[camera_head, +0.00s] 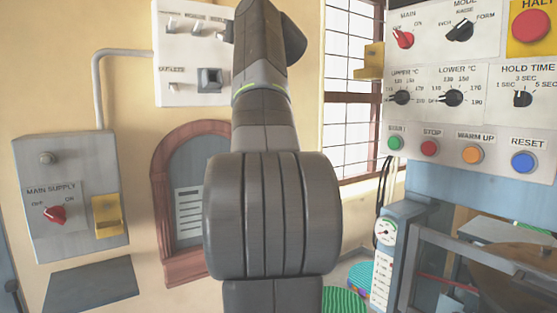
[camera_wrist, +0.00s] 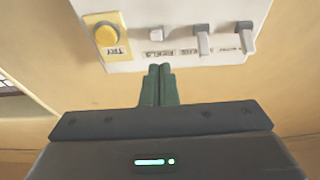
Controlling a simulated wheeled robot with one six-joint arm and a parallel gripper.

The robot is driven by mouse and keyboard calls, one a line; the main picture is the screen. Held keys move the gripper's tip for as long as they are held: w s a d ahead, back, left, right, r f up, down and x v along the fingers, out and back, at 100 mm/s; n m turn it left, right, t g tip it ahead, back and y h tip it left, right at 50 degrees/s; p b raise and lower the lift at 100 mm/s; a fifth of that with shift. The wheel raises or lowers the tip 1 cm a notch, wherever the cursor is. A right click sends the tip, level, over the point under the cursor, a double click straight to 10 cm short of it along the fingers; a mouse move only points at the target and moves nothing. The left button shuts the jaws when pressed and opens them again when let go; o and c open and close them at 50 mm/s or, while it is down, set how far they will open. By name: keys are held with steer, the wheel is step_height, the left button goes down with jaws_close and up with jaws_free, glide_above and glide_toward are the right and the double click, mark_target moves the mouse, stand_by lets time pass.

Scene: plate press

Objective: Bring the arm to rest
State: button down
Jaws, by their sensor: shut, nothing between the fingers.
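My arm (camera_head: 265,130) stands up through the middle of the head view. Its end reaches the top of that picture, and my gripper is not visible there. In the wrist view my gripper (camera_wrist: 160,70) is shut and empty, its two dark green fingers together. The fingertips show at the edge of a white switch panel (camera_wrist: 185,62); I cannot tell whether they touch it. The panel carries a yellow button (camera_wrist: 106,34) and grey levers (camera_wrist: 203,42).
In the head view a white wall panel (camera_head: 185,92) stands left of my arm. A grey main supply box (camera_head: 75,170) is further left.

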mark_target(217, 10)
steer(key=w+a+r+g+h+p, duration=0.1)
steer(key=w+r+p, duration=0.1)
steer(key=p, duration=0.3)
steer(key=w+a+r+g+p, duration=0.1)
steer(key=w+r+p, duration=0.1)
steer(key=p, duration=0.3)
steer(key=w+a+r+g+h+p, duration=0.1)
steer(key=w+a+r+p, duration=0.1)
steer(key=r+p, duration=0.2)
steer(key=shift+w+a+r+g+h+p, duration=0.1)
steer(key=shift+r+g+h+p, duration=0.25)
steer(key=shift+p, duration=0.3)
steer(key=b+v, duration=0.2)
steer(key=v, duration=0.3)
steer(key=shift+f, duration=0.1)
steer(key=shift+w, duration=0.1)
